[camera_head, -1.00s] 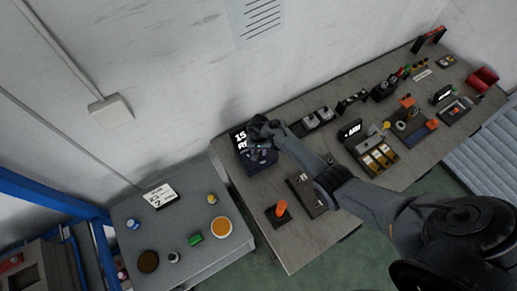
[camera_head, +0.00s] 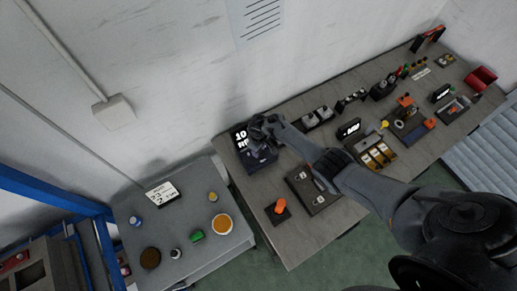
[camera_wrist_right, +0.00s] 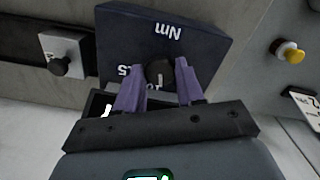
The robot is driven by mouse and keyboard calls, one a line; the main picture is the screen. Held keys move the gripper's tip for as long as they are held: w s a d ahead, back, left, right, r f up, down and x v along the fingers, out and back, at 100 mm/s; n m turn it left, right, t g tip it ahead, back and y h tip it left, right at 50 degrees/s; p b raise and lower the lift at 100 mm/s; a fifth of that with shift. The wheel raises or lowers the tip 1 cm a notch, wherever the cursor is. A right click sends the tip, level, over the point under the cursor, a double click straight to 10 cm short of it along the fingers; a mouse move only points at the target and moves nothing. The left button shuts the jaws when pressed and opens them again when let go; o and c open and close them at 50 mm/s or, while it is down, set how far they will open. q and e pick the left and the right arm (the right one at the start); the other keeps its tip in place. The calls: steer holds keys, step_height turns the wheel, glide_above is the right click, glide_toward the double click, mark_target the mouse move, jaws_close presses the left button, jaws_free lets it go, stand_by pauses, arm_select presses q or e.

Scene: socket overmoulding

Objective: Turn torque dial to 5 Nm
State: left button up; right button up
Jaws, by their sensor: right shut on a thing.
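The torque unit is a dark blue box (camera_head: 262,163) at the left end of the long bench. Its lit display (camera_head: 241,137) reads "10" with a blurred unit line below. In the right wrist view its panel (camera_wrist_right: 205,45) shows "Nm" upside down and partly hidden scale numbers. The black round dial (camera_wrist_right: 160,76) with a pale pointer mark sits on that panel. My right gripper (camera_head: 262,130) is over the unit. In the wrist view its purple fingers (camera_wrist_right: 157,72) are shut on the dial, one on each side. My left gripper is not in view.
A black plate fixture (camera_head: 312,190) and an orange knob on a dark base (camera_head: 281,206) stand in front of the unit. Beside the bench, a grey table (camera_head: 180,223) holds a sign, an orange-filled dish and small items. Several fixtures line the bench to the right.

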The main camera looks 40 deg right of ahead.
steer(key=n, duration=0.4)
steer(key=shift+n, duration=0.3)
steer(key=n+b, duration=0.1)
steer(key=n, duration=0.3)
stand_by(0.5)
steer(key=o, duration=1)
steer(key=shift+o, duration=0.2)
steer(key=shift+r, duration=0.1)
steer(key=shift+r, duration=0.25)
step_height(320, 180, up, 10)
steer(key=p, duration=0.3)
